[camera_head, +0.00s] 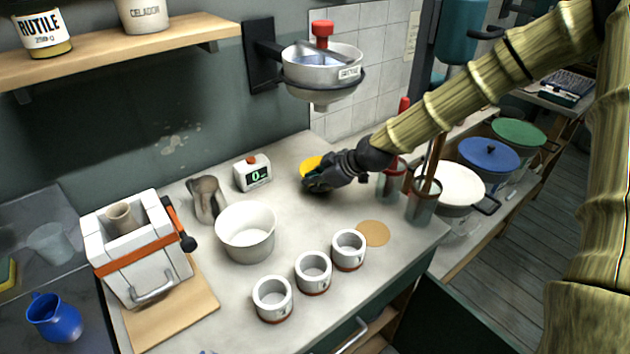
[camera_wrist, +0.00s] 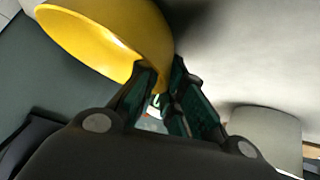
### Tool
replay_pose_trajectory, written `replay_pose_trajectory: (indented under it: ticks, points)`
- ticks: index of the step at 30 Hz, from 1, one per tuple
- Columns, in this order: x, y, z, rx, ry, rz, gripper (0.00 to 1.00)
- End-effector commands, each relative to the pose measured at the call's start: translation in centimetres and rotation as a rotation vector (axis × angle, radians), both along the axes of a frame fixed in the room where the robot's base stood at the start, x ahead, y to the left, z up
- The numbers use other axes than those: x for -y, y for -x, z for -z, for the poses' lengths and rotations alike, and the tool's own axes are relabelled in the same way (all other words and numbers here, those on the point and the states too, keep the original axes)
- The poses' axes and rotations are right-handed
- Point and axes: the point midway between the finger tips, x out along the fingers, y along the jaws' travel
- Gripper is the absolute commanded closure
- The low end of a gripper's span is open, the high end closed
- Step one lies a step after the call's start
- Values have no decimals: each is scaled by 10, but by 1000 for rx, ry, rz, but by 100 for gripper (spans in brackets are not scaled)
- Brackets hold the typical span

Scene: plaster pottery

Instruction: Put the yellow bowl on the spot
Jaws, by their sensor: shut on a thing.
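The yellow bowl (camera_head: 311,165) is at the back of the grey-white worktop, partly hidden behind my gripper (camera_head: 318,181). In the wrist view the bowl (camera_wrist: 105,35) fills the upper left, and my gripper (camera_wrist: 165,85) is shut on its rim. I cannot tell whether the bowl touches the worktop. The spot (camera_head: 373,233) is a flat tan disc on the worktop, right of the white cups and in front of my gripper. Nothing stands on it.
Three white cups (camera_head: 313,272) stand in a row left of the spot. A white basin (camera_head: 246,232), a metal pitcher (camera_head: 207,199) and a scale (camera_head: 253,173) stand further left. Tool jars (camera_head: 422,202) stand to the right. A hopper (camera_head: 322,70) hangs above the back.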

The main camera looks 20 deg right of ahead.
Motion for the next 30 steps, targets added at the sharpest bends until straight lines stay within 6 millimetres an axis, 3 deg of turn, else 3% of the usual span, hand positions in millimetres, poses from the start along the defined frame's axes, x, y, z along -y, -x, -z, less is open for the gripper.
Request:
replay_pose_trajectory:
  ticks: [3, 4, 6, 8, 20, 30]
  points:
    - [0, 0, 3, 0, 0, 0, 100]
    - [0, 0, 3, 0, -1, 1, 89]
    - [0, 0, 2, 0, -1, 1, 76]
    - [0, 0, 2, 0, -1, 1, 69]
    - [0, 1, -2, 0, 0, 0, 69]
    - [13, 17, -21, 1, -1, 1, 69]
